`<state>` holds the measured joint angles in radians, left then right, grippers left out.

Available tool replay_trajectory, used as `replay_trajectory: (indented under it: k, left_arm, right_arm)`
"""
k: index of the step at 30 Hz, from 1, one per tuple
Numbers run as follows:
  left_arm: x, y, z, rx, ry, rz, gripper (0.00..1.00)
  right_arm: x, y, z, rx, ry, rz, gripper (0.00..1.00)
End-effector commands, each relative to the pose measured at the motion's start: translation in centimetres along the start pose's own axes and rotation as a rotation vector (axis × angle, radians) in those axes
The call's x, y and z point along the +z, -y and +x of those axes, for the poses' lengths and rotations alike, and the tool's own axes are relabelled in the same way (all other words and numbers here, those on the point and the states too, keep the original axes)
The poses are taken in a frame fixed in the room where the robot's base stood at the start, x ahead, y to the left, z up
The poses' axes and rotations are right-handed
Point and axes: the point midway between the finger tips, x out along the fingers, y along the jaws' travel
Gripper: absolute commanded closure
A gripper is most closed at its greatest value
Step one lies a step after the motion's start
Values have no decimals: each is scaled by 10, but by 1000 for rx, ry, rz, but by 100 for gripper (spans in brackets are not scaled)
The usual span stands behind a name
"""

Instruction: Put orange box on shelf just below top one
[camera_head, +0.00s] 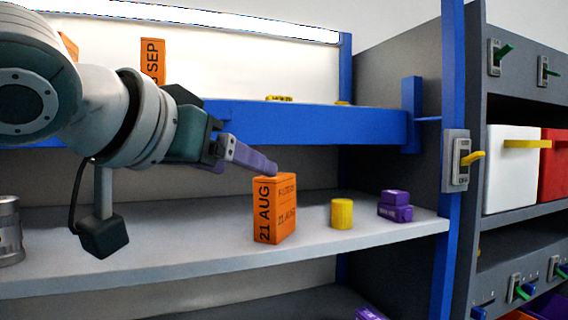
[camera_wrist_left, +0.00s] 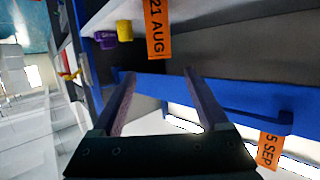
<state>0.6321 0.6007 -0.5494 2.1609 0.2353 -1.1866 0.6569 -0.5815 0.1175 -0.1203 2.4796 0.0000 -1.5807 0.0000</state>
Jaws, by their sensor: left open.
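An orange box (camera_head: 275,210) marked "21 AUG" stands upright on the grey shelf (camera_head: 330,245) directly below the blue-edged top shelf (camera_head: 310,125). My left gripper (camera_head: 270,166) reaches in from the left, with its fingers just above and behind the box's top edge in the head view. In the left wrist view my left gripper (camera_wrist_left: 158,72) is open with nothing between its fingers, and the orange box (camera_wrist_left: 160,30) shows beyond the fingertips, apart from them. Another orange box (camera_head: 153,60) marked "SEP" stands on the top shelf. My right gripper is not in view.
A silver cylinder (camera_head: 10,230) is at the far left. A blue post (camera_head: 447,180) bounds the shelf's right side. The shelf's front middle is clear.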

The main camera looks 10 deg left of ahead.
Motion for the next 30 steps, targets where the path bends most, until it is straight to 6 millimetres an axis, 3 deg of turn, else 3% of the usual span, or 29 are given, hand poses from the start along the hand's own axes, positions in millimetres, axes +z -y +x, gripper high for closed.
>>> replay_trajectory:
  k: [5, 8, 11, 14, 18, 21, 25, 30]
  left_arm:
    - [-1, 1, 1, 1, 1, -1, 23]
    - [11, -2, 0, 3, 25, -3, 23]
    - [50, -8, -4, 7, 103, -3, 23]
    - [111, -15, -18, 6, 237, -6, 23]
    - [206, -20, -62, -11, 475, -12, 23]
    - [264, -19, -103, -29, 645, -15, 23]
    - [315, -18, -155, -46, 828, -12, 23]
    - [344, -16, -193, -56, 950, -8, 23]
  right_arm:
    - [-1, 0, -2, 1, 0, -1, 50]
    - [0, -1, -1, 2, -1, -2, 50]
    - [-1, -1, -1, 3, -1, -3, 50]
    - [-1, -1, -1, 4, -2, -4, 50]
    - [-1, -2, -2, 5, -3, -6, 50]
    - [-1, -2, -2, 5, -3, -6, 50]
    - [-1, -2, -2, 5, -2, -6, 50]
    - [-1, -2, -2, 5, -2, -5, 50]
